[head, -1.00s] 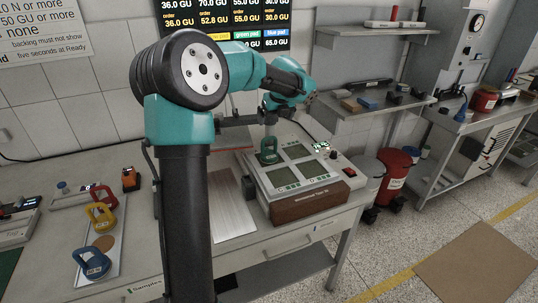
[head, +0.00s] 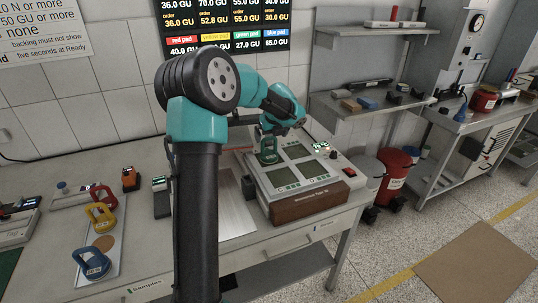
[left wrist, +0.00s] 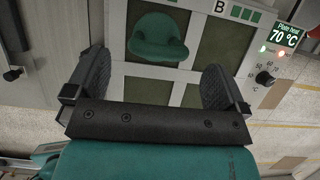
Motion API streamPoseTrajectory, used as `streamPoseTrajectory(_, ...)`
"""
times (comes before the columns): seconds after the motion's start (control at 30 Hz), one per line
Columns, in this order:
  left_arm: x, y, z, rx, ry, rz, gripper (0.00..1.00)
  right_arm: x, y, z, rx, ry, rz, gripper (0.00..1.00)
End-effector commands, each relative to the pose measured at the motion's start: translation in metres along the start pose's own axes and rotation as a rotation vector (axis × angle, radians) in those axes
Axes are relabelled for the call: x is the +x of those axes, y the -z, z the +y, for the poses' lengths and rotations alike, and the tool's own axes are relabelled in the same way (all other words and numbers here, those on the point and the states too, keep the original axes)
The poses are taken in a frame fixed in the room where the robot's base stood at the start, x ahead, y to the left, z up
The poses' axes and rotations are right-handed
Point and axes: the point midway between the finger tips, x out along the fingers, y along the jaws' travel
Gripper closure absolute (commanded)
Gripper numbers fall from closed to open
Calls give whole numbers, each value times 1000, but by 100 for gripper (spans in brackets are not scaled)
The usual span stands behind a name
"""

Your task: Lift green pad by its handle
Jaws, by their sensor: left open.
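The green pad (head: 269,152) has a ring-shaped handle and sits on the far-left panel of the hot-plate unit (head: 330,196) in the head view. In the left wrist view the green pad (left wrist: 158,38) lies beyond the fingertips, near the top centre. My left gripper (head: 270,127) is just above the pad in the head view. In the left wrist view my left gripper (left wrist: 156,62) has its two dark fingers wide apart with nothing between them. Whether a finger touches the handle cannot be told. My right gripper is not in view.
Blue (head: 92,262), yellow (head: 100,216) and red (head: 104,195) pads stand on a white strip at the left. A pale metal sheet (head: 236,205) lies left of the unit. The plate's other panels are bare. A shelf (head: 375,108) hangs behind to the right.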

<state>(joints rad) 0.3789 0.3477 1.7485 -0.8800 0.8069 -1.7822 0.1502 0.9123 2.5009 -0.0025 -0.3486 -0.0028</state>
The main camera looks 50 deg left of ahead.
Motion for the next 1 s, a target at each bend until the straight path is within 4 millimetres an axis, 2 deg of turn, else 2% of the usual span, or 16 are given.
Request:
streamPoseTrajectory(0.17, 14, 1, 1, 0, -2, 2, 0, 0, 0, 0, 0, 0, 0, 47)
streamPoseTrajectory(0.43, 48, 2, 1, 1, -2, 1, 0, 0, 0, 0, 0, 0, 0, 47)
streamPoseTrajectory(1.0, 51, 2, 1, 0, 0, 0, 2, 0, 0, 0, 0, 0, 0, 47)
